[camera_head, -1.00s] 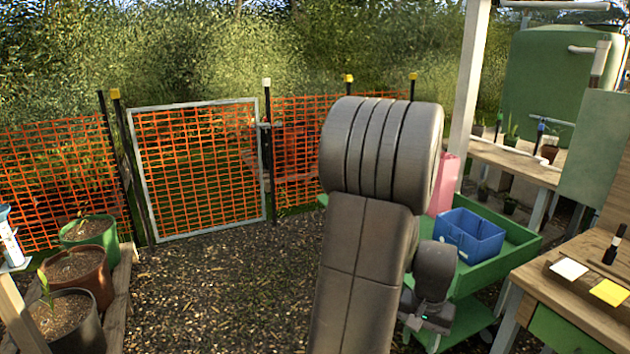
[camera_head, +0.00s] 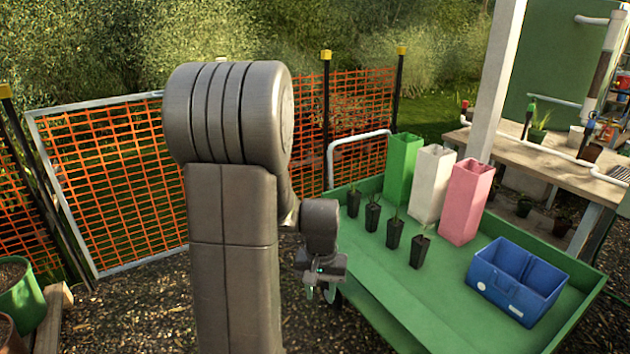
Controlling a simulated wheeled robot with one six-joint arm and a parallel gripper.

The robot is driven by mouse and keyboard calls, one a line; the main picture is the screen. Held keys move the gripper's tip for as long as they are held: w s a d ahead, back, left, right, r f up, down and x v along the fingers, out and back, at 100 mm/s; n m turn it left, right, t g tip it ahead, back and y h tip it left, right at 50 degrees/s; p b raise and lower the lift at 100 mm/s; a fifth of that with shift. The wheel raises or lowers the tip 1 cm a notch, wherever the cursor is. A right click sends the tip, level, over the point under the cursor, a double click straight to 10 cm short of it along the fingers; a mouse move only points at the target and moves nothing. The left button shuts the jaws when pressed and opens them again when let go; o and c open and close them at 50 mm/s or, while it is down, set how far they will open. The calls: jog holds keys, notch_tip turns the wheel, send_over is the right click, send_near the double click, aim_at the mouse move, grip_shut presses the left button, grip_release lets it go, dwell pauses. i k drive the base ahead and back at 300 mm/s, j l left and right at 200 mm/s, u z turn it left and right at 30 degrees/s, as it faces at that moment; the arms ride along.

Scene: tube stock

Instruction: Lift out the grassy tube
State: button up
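Several small black plant tubes stand upright in a slanting row on the green cart: a far left tube (camera_head: 353,205), a second tube (camera_head: 372,217), a third tube (camera_head: 394,236) and a nearest right tube (camera_head: 419,253). Each has a small plant in its top. The leaves are too small to tell surely which is grassy. My gripper (camera_head: 320,292) hangs beside the cart's left edge, left of and apart from the tubes. Its fingers are small and partly hidden, so I cannot tell if it is open. I see nothing held in it.
The green cart (camera_head: 445,290) also carries a tall green sleeve (camera_head: 403,170), a white sleeve (camera_head: 431,188), a pink sleeve (camera_head: 464,203) and a blue two-compartment crate (camera_head: 510,285). The cart's front middle is clear. A wooden bench (camera_head: 560,170) stands behind at right.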

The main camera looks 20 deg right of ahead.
aim_at(353, 196)
jog(key=i+z, duration=0.15)
jog(key=i, duration=0.7)
jog(key=i+j+z, duration=0.2)
jog(key=i, duration=0.65)
jog(key=i+l+z, duration=0.1)
jog(key=i+z, duration=0.75)
jog(key=i+j+z, duration=0.2)
jog(key=i+z, duration=0.2)
jog(key=k, duration=0.05)
